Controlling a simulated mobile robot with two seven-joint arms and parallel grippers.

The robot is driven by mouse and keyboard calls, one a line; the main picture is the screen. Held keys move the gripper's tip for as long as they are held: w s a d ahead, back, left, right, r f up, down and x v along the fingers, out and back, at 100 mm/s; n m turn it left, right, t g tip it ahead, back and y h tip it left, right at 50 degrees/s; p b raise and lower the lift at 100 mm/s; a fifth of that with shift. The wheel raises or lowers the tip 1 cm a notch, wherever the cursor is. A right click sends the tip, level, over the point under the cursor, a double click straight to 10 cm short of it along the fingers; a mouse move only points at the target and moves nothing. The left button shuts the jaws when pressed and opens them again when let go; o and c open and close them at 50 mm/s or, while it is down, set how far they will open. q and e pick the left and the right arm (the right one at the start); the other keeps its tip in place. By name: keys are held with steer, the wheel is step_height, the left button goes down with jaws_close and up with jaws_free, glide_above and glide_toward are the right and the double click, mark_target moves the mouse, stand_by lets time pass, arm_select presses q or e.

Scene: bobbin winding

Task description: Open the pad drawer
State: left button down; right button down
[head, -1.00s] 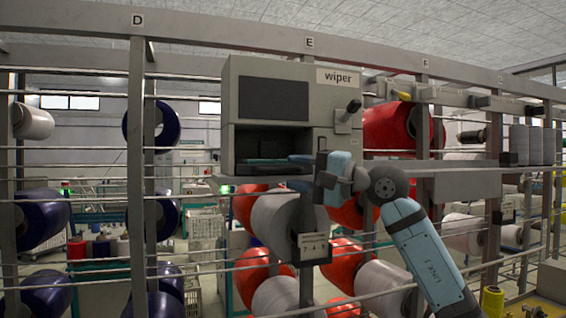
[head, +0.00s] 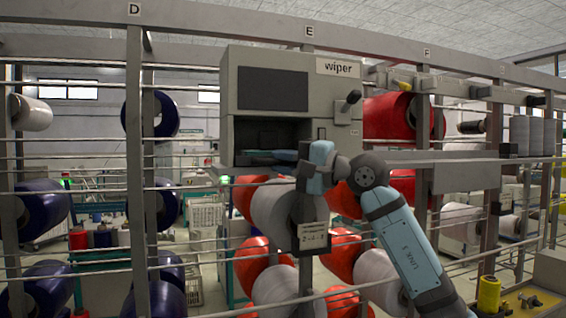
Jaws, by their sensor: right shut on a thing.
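The grey wiper box (head: 230,95), labelled "wiper", stands on the rack rail in the middle of the head view. Its lower front has a dark open recess, with a blue pad tray or drawer (head: 262,158) low inside it. My right gripper (head: 301,172) comes in from the lower right and is shut at the right end of this drawer, at its front. The jaws and my wrist hide the part being held. How far the drawer is out cannot be told clearly. My left gripper is not in view.
A hanging label plate (head: 312,236) and a white spool (head: 277,208) lie below. Horizontal rack rails and red spools (head: 392,116) surround the arm.

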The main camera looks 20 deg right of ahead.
steer(key=s+b, duration=0.3)
steer(key=s, duration=0.6)
steer(key=shift+d+b, duration=0.15)
steer(key=shift+b, duration=0.15)
steer(key=c, duration=1.1)
jaws_free()
